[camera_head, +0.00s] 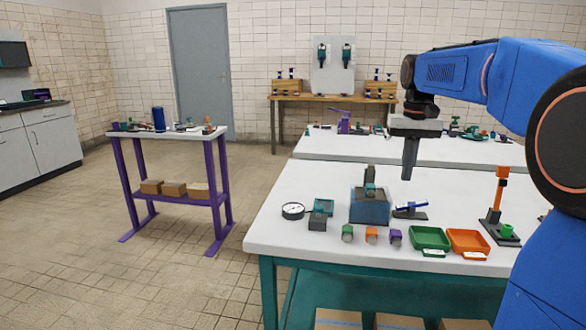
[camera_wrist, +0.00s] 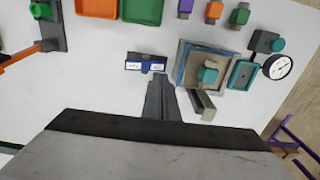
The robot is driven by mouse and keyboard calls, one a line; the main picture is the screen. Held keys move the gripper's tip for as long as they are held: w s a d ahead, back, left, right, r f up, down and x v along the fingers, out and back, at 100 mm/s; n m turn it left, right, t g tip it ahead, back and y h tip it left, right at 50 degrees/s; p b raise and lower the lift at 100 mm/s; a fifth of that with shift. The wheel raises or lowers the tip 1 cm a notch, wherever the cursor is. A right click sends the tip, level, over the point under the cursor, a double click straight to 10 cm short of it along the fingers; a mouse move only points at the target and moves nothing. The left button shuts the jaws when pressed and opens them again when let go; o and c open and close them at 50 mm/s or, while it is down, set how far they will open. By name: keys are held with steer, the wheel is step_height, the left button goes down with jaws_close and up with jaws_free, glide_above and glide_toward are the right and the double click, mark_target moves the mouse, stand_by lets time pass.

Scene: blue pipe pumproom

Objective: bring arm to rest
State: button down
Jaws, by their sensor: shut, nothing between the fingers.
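My blue arm reaches in from the right in the head view. My gripper (camera_head: 407,178) points down above the white table (camera_head: 290,232), with its fingers together and nothing between them. In the wrist view my gripper (camera_wrist: 158,80) also shows shut, over the table's white top. The fingertips appear above the tabletop, near a small stand with a blue piece (camera_head: 410,206), which also shows in the wrist view (camera_wrist: 146,63). I cannot tell the exact gap between them.
A blue block fixture (camera_head: 370,208), a round gauge (camera_head: 293,211), a green tray (camera_head: 429,237), an orange tray (camera_head: 468,241) and an orange-topped post (camera_head: 500,190) stand on the table. Small coloured blocks line its front. A purple-legged table (camera_head: 127,185) stands left, with open floor between.

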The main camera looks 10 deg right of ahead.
steer(key=s+a+f, duration=0.2)
steer(key=s, duration=0.3)
steer(key=s+a+f+n+t, duration=0.1)
steer(key=s+a+f, duration=0.1)
steer(key=s, duration=0.4)
steer(key=s+a+f+t, duration=0.1)
steer(key=s+a+f, duration=0.1)
steer(key=s, duration=0.4)
steer(key=shift+s+a+f+n, duration=0.15)
steer(key=shift+a+n, duration=0.1)
steer(key=shift+n, duration=0.15)
steer(key=s+a+f+n+t, duration=0.1)
steer(key=s+a+f+t, duration=0.1)
steer(key=s+f, duration=1)
steer(key=shift+s+a+f+t, duration=0.3)
steer(key=shift+s+a+f, duration=0.15)
steer(key=shift+s, duration=0.45)
steer(key=shift+r, duration=0.1)
